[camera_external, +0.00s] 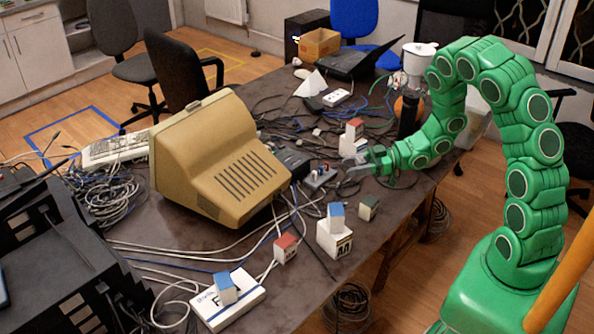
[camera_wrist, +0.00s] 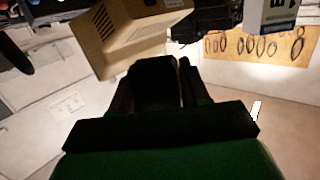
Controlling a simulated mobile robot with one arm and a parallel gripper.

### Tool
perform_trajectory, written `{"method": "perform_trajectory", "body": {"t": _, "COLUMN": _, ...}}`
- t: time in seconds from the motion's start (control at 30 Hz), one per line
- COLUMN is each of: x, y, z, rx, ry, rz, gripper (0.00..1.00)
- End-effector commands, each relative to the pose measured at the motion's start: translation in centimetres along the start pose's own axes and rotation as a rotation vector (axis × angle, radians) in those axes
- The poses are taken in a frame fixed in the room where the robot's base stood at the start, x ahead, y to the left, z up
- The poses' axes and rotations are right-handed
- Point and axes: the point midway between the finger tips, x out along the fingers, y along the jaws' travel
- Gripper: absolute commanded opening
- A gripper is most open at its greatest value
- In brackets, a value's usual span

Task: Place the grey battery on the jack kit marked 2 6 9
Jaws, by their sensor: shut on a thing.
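My gripper (camera_external: 362,169) is low over the right part of the table, pointing left. In the wrist view, my gripper (camera_wrist: 158,85) is shut around a dark block (camera_wrist: 155,72), seen in shadow; I cannot tell if it is the grey battery. A small greyish-green cube (camera_external: 369,207) shows below my gripper in the external view. A grey box with knob-like parts on top (camera_external: 320,178) lies just left of the fingertips. I cannot read the marking 2 6 9 on anything, so I cannot tell which thing is that jack kit.
A beige monitor (camera_external: 215,160) stands left of my gripper. A white-and-red block (camera_external: 354,132) is close behind it. A box marked AA (camera_external: 334,240) with a blue-topped cube, a red-topped cube (camera_external: 285,248) and a white box (camera_external: 240,308) are in front. Cables cover much of the table.

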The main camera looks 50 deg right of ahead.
Motion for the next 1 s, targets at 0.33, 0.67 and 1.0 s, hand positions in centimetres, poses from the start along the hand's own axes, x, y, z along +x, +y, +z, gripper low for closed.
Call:
{"method": "perform_trajectory", "body": {"t": 0.33, "x": -2.7, "y": -4.8, "z": -0.2, "rx": -0.02, "ry": -0.002, "rz": -0.135, "gripper": 0.12}}
{"method": "perform_trajectory", "body": {"t": 0.67, "x": -2.6, "y": -5.1, "z": 1.5, "rx": -0.021, "ry": -0.002, "rz": -0.145, "gripper": 0.12}}
{"method": "perform_trajectory", "body": {"t": 1.0, "x": -2.3, "y": -5.0, "z": 3.8, "rx": -0.023, "ry": -0.002, "rz": -0.144, "gripper": 0.12}}
